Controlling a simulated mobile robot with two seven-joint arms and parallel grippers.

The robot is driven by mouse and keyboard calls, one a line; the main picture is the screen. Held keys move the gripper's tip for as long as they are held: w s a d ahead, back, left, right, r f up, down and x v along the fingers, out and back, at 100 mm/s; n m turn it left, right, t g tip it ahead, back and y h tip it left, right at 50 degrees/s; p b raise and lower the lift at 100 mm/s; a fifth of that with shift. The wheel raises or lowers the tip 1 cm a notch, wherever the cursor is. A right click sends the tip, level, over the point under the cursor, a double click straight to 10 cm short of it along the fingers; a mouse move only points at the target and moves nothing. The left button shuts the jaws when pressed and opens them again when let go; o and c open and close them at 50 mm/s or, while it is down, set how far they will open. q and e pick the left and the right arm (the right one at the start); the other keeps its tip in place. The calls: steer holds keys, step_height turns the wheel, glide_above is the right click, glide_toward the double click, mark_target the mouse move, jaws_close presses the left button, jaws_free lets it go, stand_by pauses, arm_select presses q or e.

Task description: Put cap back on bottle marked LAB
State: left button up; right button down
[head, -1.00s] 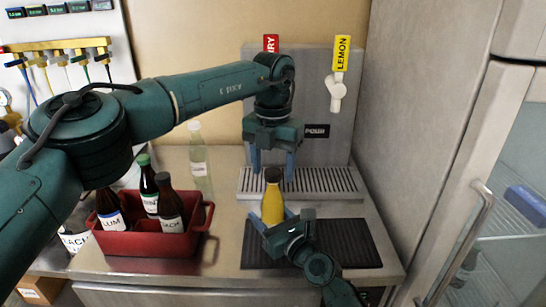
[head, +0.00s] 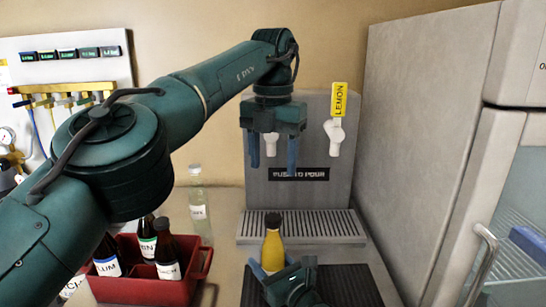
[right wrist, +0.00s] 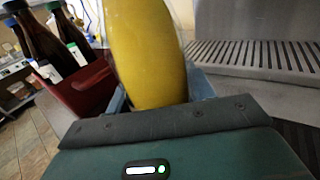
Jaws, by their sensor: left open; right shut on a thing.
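A yellow bottle (head: 272,250) stands upright over the dark mat, with a dark cap (head: 273,220) on its top. Its yellow body also shows in the right wrist view (right wrist: 145,50), where the top is out of frame. I see no LAB marking on the sides facing me. My right gripper (head: 268,272) is shut on the bottle's lower body. My left gripper (head: 271,152) is open and empty, fingers pointing down, above the cap and clear of it.
A red crate (head: 150,289) with several dark labelled bottles stands at left, with a clear bottle (head: 199,215) behind it. A dispenser with a LEMON tap (head: 336,130) and a drip grate (head: 300,225) stand behind the bottle. A fridge (head: 425,130) bounds the right.

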steer(key=shift+c, duration=2.3)
jaws_free()
steer(key=v, duration=1.3)
steer(key=shift+s+p, duration=0.1)
steer(key=shift+p, duration=0.2)
steer(key=shift+d, duration=0.1)
